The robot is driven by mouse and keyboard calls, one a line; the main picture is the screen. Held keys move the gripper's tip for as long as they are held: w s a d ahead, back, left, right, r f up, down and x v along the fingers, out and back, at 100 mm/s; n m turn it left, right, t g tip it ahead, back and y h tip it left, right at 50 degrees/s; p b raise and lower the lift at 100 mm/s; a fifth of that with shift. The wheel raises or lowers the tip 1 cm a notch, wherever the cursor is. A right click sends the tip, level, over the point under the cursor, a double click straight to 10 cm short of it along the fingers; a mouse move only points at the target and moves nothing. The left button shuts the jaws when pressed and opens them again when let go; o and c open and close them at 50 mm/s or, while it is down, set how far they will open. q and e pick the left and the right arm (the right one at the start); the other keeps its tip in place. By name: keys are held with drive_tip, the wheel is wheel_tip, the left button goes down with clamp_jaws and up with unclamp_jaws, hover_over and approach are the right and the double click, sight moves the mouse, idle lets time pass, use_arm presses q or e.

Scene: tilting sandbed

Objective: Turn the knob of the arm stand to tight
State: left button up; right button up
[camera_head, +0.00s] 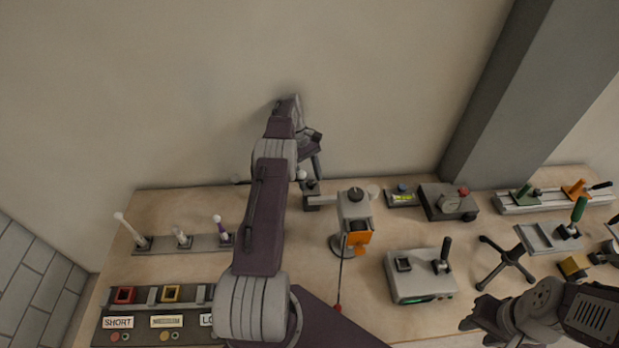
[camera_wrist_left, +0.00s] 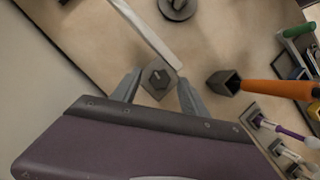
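The arm stand (camera_head: 355,210) stands on the table right of my left arm: a grey head with a black cap, an orange block below it, and a short grey side arm reaching left. My right gripper (camera_head: 474,331) is open and empty at the lower right.
A grey box with a black lever (camera_head: 420,276) and a gauge box (camera_head: 448,201) stand to the right. A rack with upright handles (camera_head: 190,244) is at left. An orange handle (camera_wrist_left: 280,90) shows near the left gripper. The wall is close behind.

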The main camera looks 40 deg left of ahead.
sight(312, 181)
use_arm(q)
drive_tip(key=r, duration=0.1)
drive_tip(key=r+b, duration=0.1)
drive_tip(key=r, duration=0.2)
drive_tip(key=shift+w+d+r+b, duration=0.1)
drive_tip(key=shift+w+d+b, duration=0.05)
drive_tip(key=shift+d+b, duration=0.2)
drive_tip(key=w+d+r+b, duration=0.1)
drive_tip(key=d+r+b, duration=0.1)
drive_tip(key=d+r, duration=0.4)
drive_tip(key=d, duration=0.5)
drive_tip(key=shift+r, duration=0.4)
drive_tip(key=shift+a, duration=0.1)
